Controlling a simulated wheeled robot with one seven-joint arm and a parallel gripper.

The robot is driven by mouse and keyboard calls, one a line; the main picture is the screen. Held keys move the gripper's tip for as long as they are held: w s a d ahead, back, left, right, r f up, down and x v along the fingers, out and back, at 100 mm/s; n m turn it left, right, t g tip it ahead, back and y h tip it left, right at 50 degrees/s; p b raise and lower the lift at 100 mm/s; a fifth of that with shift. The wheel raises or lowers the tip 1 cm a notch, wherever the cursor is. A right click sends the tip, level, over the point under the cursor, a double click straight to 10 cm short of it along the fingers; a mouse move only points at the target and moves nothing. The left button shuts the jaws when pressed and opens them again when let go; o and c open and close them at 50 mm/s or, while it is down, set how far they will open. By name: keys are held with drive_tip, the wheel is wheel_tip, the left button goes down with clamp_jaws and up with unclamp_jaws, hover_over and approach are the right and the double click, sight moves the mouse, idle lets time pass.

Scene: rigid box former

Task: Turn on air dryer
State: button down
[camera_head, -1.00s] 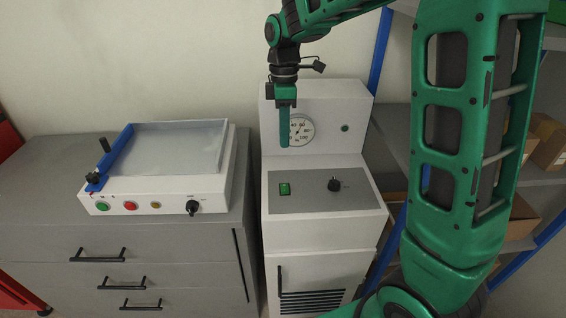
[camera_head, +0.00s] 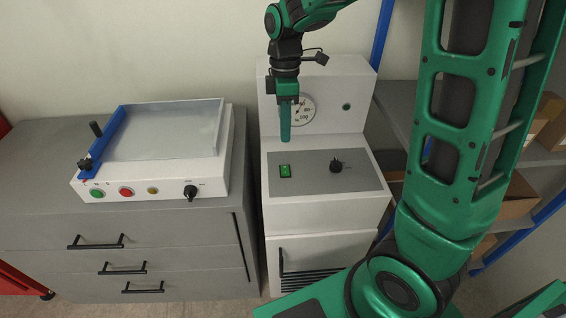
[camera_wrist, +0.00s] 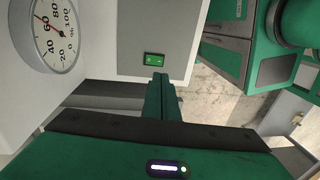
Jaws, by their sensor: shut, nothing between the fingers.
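The air dryer (camera_head: 318,218) is a white cabinet with a grey sloped panel and a dial gauge on its upright back. The switch also shows in the wrist view (camera_wrist: 154,60), just beyond my fingertips. My gripper (camera_head: 285,138) is shut and empty, pointing down above the panel and a little above the switch. A gap seems to remain between them. The gauge (camera_wrist: 55,32) is partly hidden by my gripper in the head view.
A grey drawer cabinet (camera_head: 110,240) stands to the left, bearing a white box former (camera_head: 150,150) with coloured buttons and a knob. Shelving (camera_head: 395,110) with cardboard boxes (camera_head: 510,215) is at the right, behind my arm.

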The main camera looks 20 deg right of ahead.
sight(285, 170)
drive_tip(key=f, duration=0.3)
drive_tip(key=s+f, duration=0.1)
drive_tip(key=f, duration=0.6)
drive_tip(key=shift+s+a+f, duration=0.15)
drive_tip(key=shift+a+f, duration=0.1)
drive_tip(key=shift+f, duration=0.15)
drive_tip(key=shift+a, duration=0.15)
drive_tip(key=shift+d, duration=0.25)
drive_tip(key=shift+a+f, duration=0.1)
drive_tip(key=shift+w+d+r, duration=0.2)
drive_tip(key=shift+w, duration=0.55)
